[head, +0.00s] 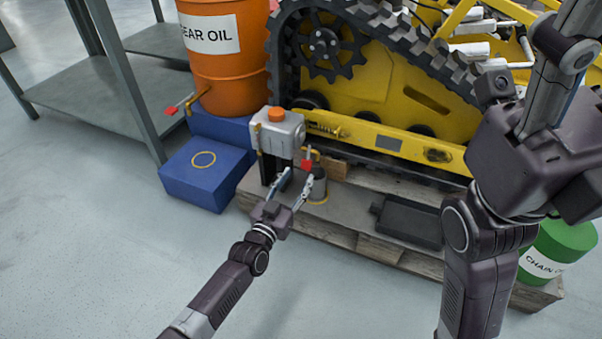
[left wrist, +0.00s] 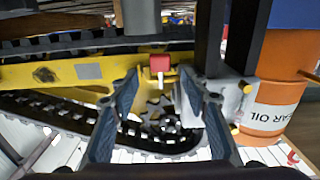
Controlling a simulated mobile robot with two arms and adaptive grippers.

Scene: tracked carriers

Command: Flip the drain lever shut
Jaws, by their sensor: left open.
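A grey tank (head: 278,133) with an orange cap stands on a dark post on the pallet. A small red lever (head: 307,164) hangs below the brass tap at its right side. In the left wrist view the red lever (left wrist: 159,63) shows just beyond and between the fingertips. My left gripper (head: 293,181) is open and empty, its fingers pointing up toward the lever; I cannot tell whether a finger touches it. A grey cup (head: 317,190) stands below the tap, partly behind a finger. My right gripper (head: 560,75) is raised close to the camera, its tips cut off.
An orange gear oil drum (head: 228,70) has its own red-handled tap (head: 178,107) above a blue box (head: 205,172). The yellow tracked carrier (head: 375,85) stands behind. A black tray (head: 408,222) and a green drum (head: 556,248) are on the right. Floor at left is clear.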

